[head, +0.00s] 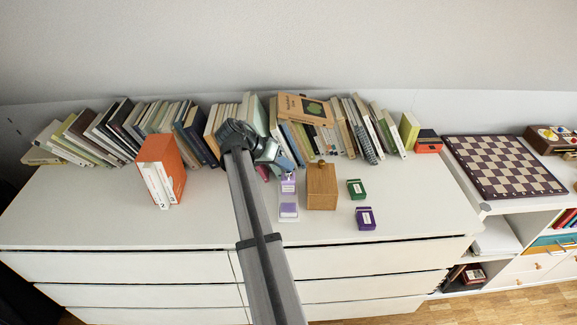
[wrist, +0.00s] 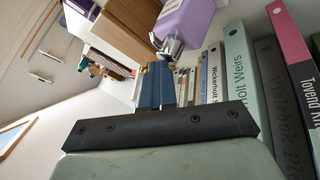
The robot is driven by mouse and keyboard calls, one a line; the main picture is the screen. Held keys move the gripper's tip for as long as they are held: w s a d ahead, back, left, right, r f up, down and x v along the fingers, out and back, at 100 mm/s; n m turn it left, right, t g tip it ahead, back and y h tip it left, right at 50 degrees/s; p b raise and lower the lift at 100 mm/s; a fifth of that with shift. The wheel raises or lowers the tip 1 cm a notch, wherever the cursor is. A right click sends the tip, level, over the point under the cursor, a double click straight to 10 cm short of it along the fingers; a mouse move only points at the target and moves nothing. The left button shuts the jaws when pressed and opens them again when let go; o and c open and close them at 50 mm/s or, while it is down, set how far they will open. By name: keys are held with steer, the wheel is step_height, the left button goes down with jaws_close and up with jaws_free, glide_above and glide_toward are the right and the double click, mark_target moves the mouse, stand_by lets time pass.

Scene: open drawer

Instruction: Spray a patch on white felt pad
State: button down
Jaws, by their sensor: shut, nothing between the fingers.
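A lilac spray bottle (head: 288,210) with a white band stands on the white dresser top, just right of my arm. In the wrist view the lilac bottle (wrist: 188,18) shows at the top, with its pale nozzle part (wrist: 170,46) just past my fingertips. My gripper (wrist: 157,66) is shut and empty, its blue fingers together. I cannot make out the white felt pad as separate from the white surface.
A wooden box (head: 321,188) stands right of the bottle, with a green box (head: 356,189) and a purple box (head: 365,218) beyond. Books (head: 310,132) line the wall behind. An orange box (head: 160,165) stands left. The dresser top (head: 95,215) is clear at front left.

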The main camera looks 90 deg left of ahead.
stand_by(0.3)
steer(key=shift+s+a+r, duration=0.1)
steer(key=shift+r, duration=2.9)
